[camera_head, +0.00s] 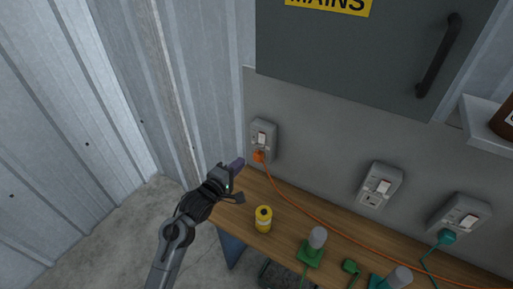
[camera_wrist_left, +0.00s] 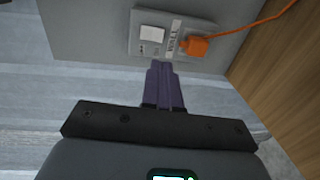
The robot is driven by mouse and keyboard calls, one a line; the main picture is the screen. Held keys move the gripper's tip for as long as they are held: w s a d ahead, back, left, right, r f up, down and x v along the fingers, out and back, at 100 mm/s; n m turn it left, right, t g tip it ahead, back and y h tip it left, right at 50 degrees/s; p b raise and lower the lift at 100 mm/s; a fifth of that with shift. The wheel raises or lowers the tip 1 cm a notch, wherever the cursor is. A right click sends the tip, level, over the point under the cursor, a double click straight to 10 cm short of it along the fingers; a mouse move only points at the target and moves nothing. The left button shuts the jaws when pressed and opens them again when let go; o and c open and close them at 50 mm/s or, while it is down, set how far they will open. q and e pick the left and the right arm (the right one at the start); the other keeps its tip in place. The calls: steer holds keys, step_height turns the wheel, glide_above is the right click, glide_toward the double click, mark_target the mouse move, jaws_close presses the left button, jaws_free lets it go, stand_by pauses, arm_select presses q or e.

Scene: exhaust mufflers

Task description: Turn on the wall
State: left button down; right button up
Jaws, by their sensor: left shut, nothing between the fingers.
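A wall socket (camera_head: 271,129) with a white rocker switch (camera_head: 262,138) is on the grey wall panel (camera_head: 310,125). An orange plug (camera_head: 258,156) with an orange cable sits in it. My left gripper (camera_head: 238,163) has purple fingers, shut and empty, just left of and below this socket. The left wrist view shows the fingers (camera_wrist_left: 164,82) pointing at the socket plate (camera_wrist_left: 170,22), near its edge, with the white switch (camera_wrist_left: 152,33) and the orange plug (camera_wrist_left: 195,45) beyond. I cannot tell whether the fingertips touch the plate. My right gripper is not in view.
Two more sockets (camera_head: 381,186) (camera_head: 463,214) are to the right; the farther has a green plug (camera_head: 446,238). A wooden bench (camera_head: 290,215) below holds a yellow cylinder (camera_head: 263,219) and green parts (camera_head: 312,250). A grey mains cabinet (camera_head: 350,50) hangs above.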

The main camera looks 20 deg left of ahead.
arm_select(q)
steer(key=b, duration=0.2)
glide_toward(261, 142)
steer(key=x, duration=0.5)
steer(key=shift+w, duration=0.15)
steer(key=shift+b+x, duration=0.3)
steer(key=shift+x, duration=0.5)
steer(key=shift+w+d+f, duration=0.1)
steer(key=shift+f, duration=0.05)
